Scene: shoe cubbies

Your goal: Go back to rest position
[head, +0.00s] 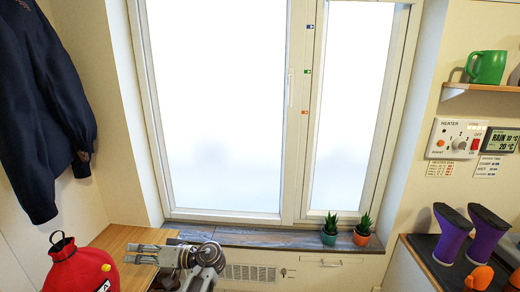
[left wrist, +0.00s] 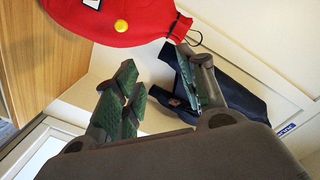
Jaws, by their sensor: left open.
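My left gripper (head: 132,253) is low in the head view, with its fingers pointing left over the wooden top, near the red bag. In the left wrist view my left gripper (left wrist: 157,65) has its two green-padded fingers spread apart with nothing between them. A red bag (head: 80,270) with a black loop and a yellow button is just left of the fingertips. It also shows at the top of the left wrist view (left wrist: 115,20), beyond the fingers. My right gripper is not in view.
A wooden top (head: 120,240) lies under the bag. A dark jacket (head: 45,95) hangs at left. Two potted plants (head: 330,238) stand on the sill (head: 260,240). Purple boots (head: 450,235) stand on a dark tray at right, below a heater panel (head: 457,140) and a green mug (head: 487,65).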

